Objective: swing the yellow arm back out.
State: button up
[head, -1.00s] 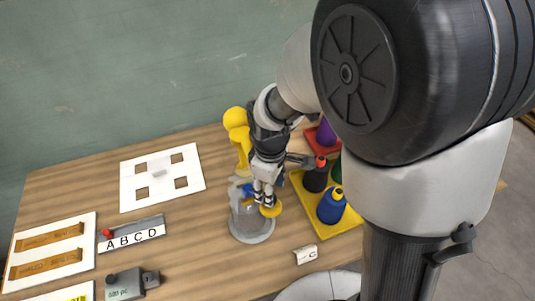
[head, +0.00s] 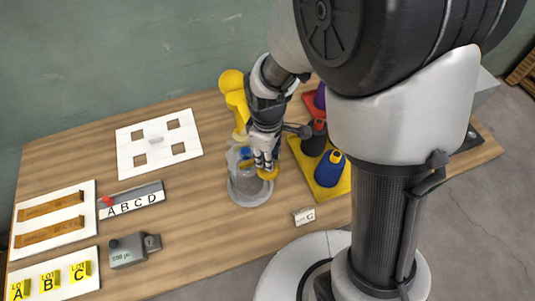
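The yellow arm (head: 235,97) stands upright at the back of the table, with a round knob-like top; its lower part is partly hidden behind my arm. A yellow disc (head: 268,173) shows at the fingertips of my gripper, above the right side of a round grey base (head: 249,194). Whether the disc joins the yellow arm is hidden. A clear and blue item (head: 243,163) stands on the grey base, left of my fingers. My gripper (head: 265,165) points down over the base; the fingers are small and partly overlapped, so their opening and any contact are unclear.
Right of my gripper, a yellow tray (head: 337,187) holds a blue bottle (head: 329,169) and a black bottle (head: 314,138). A small C card (head: 304,216) lies in front. A white plate with square holes (head: 158,164) and a grey device (head: 130,251) lie left. Bare table lies between.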

grip_shut()
